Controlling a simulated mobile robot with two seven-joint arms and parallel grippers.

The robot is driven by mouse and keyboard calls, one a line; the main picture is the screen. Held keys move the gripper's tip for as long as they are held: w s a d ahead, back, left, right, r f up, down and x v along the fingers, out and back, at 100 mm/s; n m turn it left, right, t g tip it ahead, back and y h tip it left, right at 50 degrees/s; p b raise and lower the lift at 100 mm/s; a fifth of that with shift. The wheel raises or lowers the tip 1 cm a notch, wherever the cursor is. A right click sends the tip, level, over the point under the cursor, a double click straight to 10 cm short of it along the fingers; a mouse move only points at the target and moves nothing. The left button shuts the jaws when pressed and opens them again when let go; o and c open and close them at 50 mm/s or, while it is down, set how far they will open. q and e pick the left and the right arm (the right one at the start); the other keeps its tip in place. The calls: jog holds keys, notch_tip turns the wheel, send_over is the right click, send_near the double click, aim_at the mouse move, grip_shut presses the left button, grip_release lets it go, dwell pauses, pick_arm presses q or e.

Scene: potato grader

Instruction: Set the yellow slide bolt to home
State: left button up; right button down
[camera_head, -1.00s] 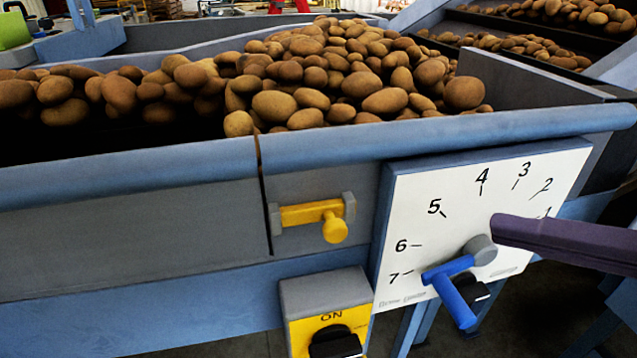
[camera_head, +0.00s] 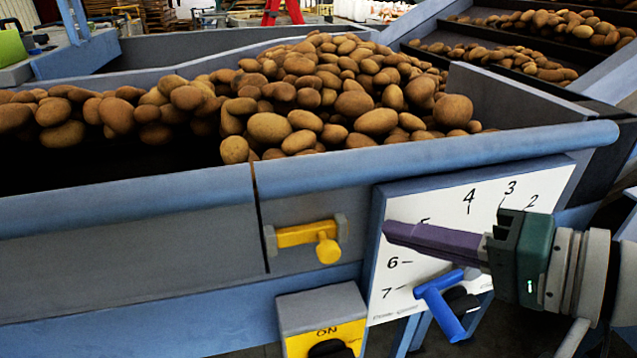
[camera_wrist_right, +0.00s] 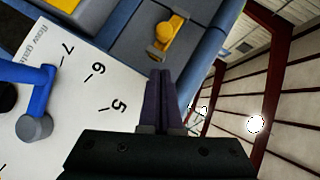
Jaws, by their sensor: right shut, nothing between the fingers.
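The yellow slide bolt (camera_head: 307,236) sits in grey brackets on the grey side panel of the potato trough, just right of a vertical seam. Its round yellow knob (camera_head: 328,250) sticks out near the right bracket. The bolt also shows in the right wrist view (camera_wrist_right: 169,33), beyond the fingertips. My right gripper (camera_head: 387,231) comes in from the right, in front of the white dial plate, with purple fingers together and empty. Its tips point left towards the bolt and are apart from the knob. In the wrist view the closed fingers (camera_wrist_right: 161,74) point up. My left gripper is out of view.
The white dial plate (camera_head: 400,215) carries numbers and a blue lever (camera_head: 440,300), which is close below my right gripper. A yellow and grey switch box (camera_head: 320,305) marked ON is below the bolt. Potatoes (camera_head: 330,90) fill the trough behind its blue rail (camera_head: 430,145).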

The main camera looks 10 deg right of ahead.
aim_at(329, 240)
jog(key=shift+w+a+f+p, duration=0.15)
jog(key=shift+a+f, duration=0.2)
jog(key=shift+a, duration=0.35)
jog(key=shift+w+a+f+p, duration=0.15)
jog(key=shift+a+f, duration=0.2)
jog(key=shift+a, duration=0.3)
jog(key=shift+w+a+f, duration=0.15)
jog(key=shift+a+f, duration=0.2)
jog(key=shift+a, duration=0.35)
jog(key=a+p, duration=0.1)
jog(key=a, duration=0.3)
jog(key=shift+s+a, duration=0.1)
jog(key=shift+a, duration=0.15)
jog(key=shift+r+p, duration=0.15)
jog(key=shift+p, duration=0.15)
